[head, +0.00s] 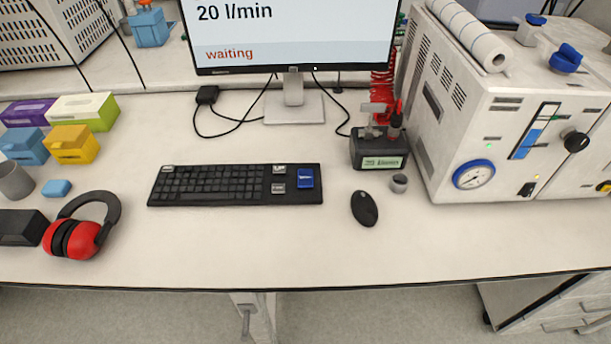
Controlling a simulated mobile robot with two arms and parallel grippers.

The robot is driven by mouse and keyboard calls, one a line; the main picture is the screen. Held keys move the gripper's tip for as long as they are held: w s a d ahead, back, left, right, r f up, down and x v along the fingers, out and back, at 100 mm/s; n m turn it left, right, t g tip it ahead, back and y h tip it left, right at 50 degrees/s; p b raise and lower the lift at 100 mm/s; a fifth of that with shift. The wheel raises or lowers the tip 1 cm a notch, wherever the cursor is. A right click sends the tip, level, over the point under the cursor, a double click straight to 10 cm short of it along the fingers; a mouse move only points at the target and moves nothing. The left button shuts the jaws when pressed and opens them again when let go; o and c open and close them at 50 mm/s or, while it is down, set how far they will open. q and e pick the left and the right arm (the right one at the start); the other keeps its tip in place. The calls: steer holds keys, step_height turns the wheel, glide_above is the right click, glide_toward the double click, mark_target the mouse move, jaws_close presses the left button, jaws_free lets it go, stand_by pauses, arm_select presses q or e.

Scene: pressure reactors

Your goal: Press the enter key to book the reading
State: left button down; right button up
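A black keyboard (212,187) lies on the bench in front of the monitor. At its right end is a large blue key (305,178), which looks like the enter key, though its label is too small to read. To its left are two grey keys, the upper one marked UP (279,169) and a lower one (278,188). The monitor (290,35) reads "20 l/min" and "waiting" in red. Nothing covers the blue key. Neither of my grippers is in the head view.
A black mouse (364,208) lies right of the keyboard, with a small display device (379,149) behind it. A white reactor cabinet (470,120) stands at the right. Red ear defenders (75,236) lie at the left. The bench front is clear.

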jaws_close()
steer(key=shift+a, duration=0.1)
stand_by(1.3)
